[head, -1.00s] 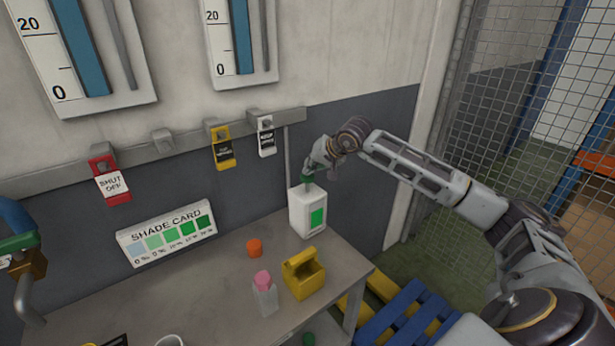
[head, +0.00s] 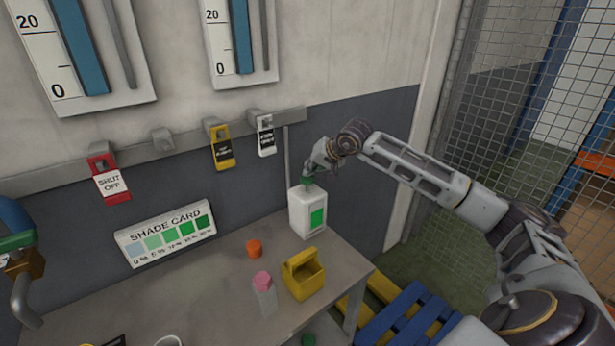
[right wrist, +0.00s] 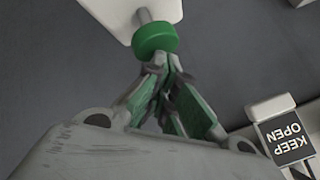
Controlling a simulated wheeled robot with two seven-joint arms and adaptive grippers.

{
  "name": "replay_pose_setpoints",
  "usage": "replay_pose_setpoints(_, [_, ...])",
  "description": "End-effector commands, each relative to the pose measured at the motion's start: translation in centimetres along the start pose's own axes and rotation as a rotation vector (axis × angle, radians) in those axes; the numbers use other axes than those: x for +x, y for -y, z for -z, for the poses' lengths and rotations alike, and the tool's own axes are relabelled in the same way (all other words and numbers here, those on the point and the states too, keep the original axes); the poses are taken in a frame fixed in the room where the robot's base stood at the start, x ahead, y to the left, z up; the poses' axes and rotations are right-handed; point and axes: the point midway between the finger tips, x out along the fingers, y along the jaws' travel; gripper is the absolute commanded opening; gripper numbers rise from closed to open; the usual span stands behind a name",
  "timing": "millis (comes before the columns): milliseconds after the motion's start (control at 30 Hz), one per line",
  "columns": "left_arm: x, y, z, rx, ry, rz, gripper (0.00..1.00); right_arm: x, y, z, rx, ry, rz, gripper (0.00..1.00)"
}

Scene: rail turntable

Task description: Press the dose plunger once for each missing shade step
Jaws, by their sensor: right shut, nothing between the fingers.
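The white dose bottle (head: 303,213) with a green patch stands upright at the back right of the bench. Its green plunger (head: 307,181) is on top, partly covered by my right gripper (head: 310,174). In the right wrist view the round green plunger knob (right wrist: 154,40) sits on a short grey stem above the white bottle (right wrist: 118,12). My right gripper (right wrist: 163,70) is shut and empty, its tips right at the knob; I cannot tell whether they touch. The shade card (head: 166,234) leans at the back of the bench with several patches from pale blue to dark green. My left gripper is out of view.
An orange cap (head: 255,248), a pink-topped bottle (head: 264,294) and a yellow holder (head: 303,276) stand in front of the dose bottle. Red (head: 111,181), yellow (head: 222,149) and white tags (head: 265,136) hang on the wall rail. A mesh fence (head: 520,110) stands at right.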

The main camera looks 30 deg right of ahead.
Motion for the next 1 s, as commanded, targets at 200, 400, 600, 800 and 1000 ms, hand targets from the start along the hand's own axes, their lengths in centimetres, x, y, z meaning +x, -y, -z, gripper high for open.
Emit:
replay_pose_setpoints(200, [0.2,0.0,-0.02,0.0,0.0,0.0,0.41,0.24,-0.17,-0.25,0.0,0.003,-0.002,0.0])
replay_pose_setpoints(400, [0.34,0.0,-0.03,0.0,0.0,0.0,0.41,0.35,-0.25,-0.34,0.0,0.004,-0.002,0.0])
replay_pose_setpoints(600, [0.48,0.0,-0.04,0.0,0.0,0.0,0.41,0.46,-0.33,-0.43,0.0,0.004,-0.002,0.0])
replay_pose_setpoints(800, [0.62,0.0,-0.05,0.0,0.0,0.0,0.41,0.57,-0.41,-0.52,0.0,0.004,-0.002,0.0])
replay_pose_setpoints(1000, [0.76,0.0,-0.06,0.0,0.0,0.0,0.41,0.68,-0.49,-0.61,0.0,0.005,-0.002,0.0])
